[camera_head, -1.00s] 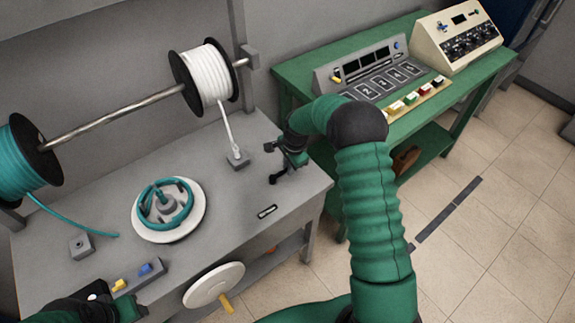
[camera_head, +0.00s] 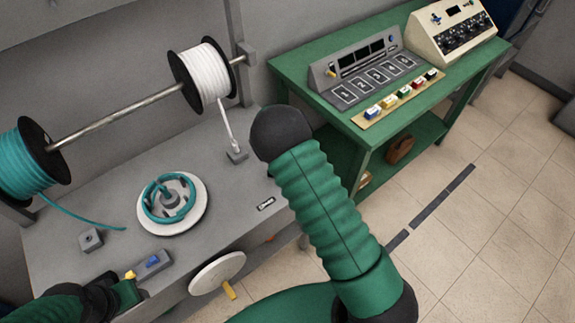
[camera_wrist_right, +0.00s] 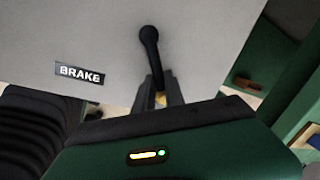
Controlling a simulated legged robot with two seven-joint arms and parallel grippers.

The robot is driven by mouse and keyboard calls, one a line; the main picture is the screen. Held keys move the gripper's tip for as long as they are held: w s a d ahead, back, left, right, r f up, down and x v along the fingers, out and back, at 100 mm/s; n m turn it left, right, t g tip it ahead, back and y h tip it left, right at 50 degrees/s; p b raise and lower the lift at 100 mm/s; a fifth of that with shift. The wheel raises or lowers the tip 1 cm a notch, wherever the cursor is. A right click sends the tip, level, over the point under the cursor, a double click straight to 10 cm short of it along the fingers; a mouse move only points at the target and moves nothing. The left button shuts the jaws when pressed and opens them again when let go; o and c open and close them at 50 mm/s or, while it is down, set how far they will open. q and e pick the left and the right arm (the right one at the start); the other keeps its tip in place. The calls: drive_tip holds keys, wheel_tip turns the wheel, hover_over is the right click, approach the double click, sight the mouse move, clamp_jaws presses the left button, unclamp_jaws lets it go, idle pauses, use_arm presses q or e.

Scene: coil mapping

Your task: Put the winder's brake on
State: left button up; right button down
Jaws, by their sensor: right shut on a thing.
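The winder (camera_head: 197,218) is a white disc with a teal coil on the grey bench. A white crank wheel (camera_head: 218,270) with a yellow handle is at the bench front. The label BRAKE (camera_wrist_right: 80,73) shows in the right wrist view, left of a black round-ended brake lever (camera_wrist_right: 149,45). My right gripper (camera_wrist_right: 159,88) is shut on this lever. In the head view my right arm hides the lever and that gripper; the small dark label (camera_head: 265,204) shows beside the arm. My left gripper (camera_head: 130,292) is at lower left beside a switch box; its fingers are unclear.
The switch box (camera_head: 153,268) has a blue and a yellow part. A bar (camera_head: 120,117) carries a white spool (camera_head: 207,77) and a teal spool (camera_head: 24,160) above the bench.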

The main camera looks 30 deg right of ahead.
drive_tip(key=a+m+p, duration=0.1)
drive_tip(key=m, duration=0.1)
drive_tip(key=s+m+p, duration=0.1)
drive_tip(key=shift+a+r+m+g, duration=0.1)
drive_tip(key=shift+a+m+g, duration=0.3)
drive_tip(key=shift+a+m+p, duration=0.15)
drive_tip(key=shift+m+p, duration=0.15)
drive_tip(key=shift+p, duration=0.05)
drive_tip(key=c, duration=1.4)
unclamp_jaws()
drive_tip(key=shift+s, duration=0.1)
drive_tip(key=shift+a, duration=0.1)
drive_tip(key=a+r, duration=0.3)
drive_tip(key=r, duration=1.3)
drive_tip(key=shift+s, duration=0.35)
drive_tip(key=shift+r, duration=0.1)
